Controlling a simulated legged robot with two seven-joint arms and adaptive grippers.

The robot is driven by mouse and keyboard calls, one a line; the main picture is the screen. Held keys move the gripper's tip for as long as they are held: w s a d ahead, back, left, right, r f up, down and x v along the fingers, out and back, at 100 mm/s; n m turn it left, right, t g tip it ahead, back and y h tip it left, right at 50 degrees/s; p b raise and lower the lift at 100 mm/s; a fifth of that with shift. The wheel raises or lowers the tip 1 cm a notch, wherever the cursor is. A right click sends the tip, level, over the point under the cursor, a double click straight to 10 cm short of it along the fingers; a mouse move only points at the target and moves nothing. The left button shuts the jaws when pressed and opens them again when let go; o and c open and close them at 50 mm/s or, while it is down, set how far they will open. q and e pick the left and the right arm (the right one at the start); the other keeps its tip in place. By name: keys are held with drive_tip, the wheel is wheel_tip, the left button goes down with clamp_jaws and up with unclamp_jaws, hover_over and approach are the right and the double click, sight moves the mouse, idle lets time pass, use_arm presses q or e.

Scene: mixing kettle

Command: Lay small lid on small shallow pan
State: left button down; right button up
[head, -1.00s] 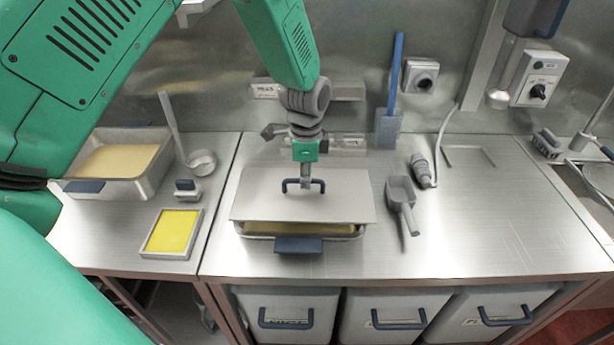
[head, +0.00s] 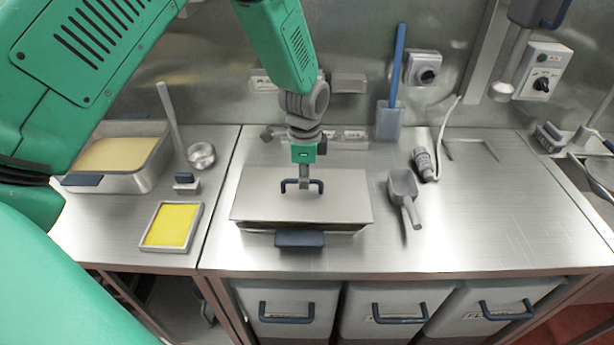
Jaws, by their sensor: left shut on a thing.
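The small lid (head: 262,202) is a flat silver rectangle with a dark blue handle. It lies level over the small shallow pan (head: 299,239), whose front wall and dark blue front handle show below the lid's front edge. The pan's inside is hidden by the lid. My left gripper (head: 303,184) points down at the middle of the lid and is shut on its handle. I cannot tell whether the lid's edges touch the pan's rim all round. My right gripper is not in view.
A deeper pan (head: 150,181) with pale yellow contents stands at the left, beside a ladle (head: 201,156) and a small yellow-filled tray (head: 172,226). A grey scoop (head: 403,190) lies right of the lid. A blue-handled paddle (head: 390,120) leans behind. The counter at right is largely clear.

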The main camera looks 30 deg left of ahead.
use_arm(q)
drive_tip(key=shift+a+f, duration=0.25)
drive_tip(key=shift+a, duration=0.35)
drive_tip(key=shift+d+f+b, duration=0.4)
drive_tip(key=shift+d+f, duration=0.05)
drive_tip(key=shift+d, duration=0.1)
drive_tip(key=shift+d+f, duration=0.1)
drive_tip(key=shift+f, duration=0.4)
drive_tip(key=shift+a, duration=0.4)
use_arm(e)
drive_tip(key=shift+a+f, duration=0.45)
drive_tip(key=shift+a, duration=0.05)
use_arm(q)
drive_tip(key=shift+d, duration=0.1)
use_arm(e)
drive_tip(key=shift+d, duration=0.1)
use_arm(q)
drive_tip(key=shift+d+f, duration=0.2)
drive_tip(key=shift+d, duration=0.2)
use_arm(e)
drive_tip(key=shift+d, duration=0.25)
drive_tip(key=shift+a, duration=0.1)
